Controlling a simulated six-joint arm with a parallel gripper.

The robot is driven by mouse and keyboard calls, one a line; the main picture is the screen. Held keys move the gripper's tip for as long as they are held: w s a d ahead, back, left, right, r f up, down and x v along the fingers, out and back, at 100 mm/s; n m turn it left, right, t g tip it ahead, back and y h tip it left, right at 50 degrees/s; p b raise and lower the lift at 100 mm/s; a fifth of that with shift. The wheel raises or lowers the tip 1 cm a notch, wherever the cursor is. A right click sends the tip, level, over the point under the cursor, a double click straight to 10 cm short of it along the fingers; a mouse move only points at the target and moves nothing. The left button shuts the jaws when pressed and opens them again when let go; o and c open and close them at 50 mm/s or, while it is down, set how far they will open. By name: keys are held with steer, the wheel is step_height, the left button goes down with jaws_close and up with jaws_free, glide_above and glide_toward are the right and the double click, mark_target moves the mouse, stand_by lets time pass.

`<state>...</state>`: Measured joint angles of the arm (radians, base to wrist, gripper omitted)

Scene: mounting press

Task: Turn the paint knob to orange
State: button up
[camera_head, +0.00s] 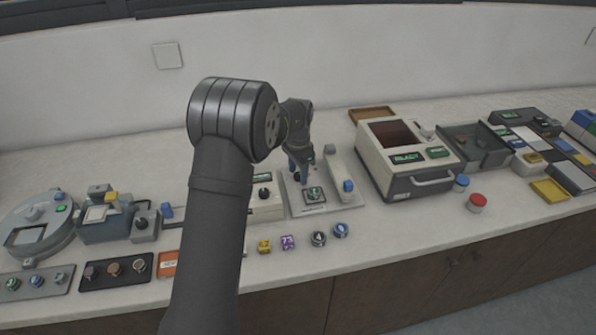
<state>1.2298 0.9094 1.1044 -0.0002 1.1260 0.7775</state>
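A small black knob (264,192) sits on the front of a white box (265,210) with a green display; my arm hides the box's left part. Another dark knob (141,222) is on a small grey unit at the left. I cannot read a label or colour mark on either, so I cannot tell which is the paint knob. My gripper (303,180) points down over the grey plate of the press, right of the white box and apart from its knob. Its fingers are small and partly hidden, so I cannot tell its opening.
The press plate (328,208) holds a dark square with a green mark. A column with a blue handle (347,186) stands at its right. A white machine (405,160) with green displays stands further right. Red (477,202) and blue (461,184) capped jars stand beside it.

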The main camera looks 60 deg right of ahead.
mark_target(298, 175)
steer(key=shift+r, duration=0.1)
step_height(298, 175, up, 17)
stand_by(0.5)
steer(key=shift+r, duration=0.1)
step_height(298, 175, down, 18)
steer(key=shift+r, duration=0.25)
stand_by(0.4)
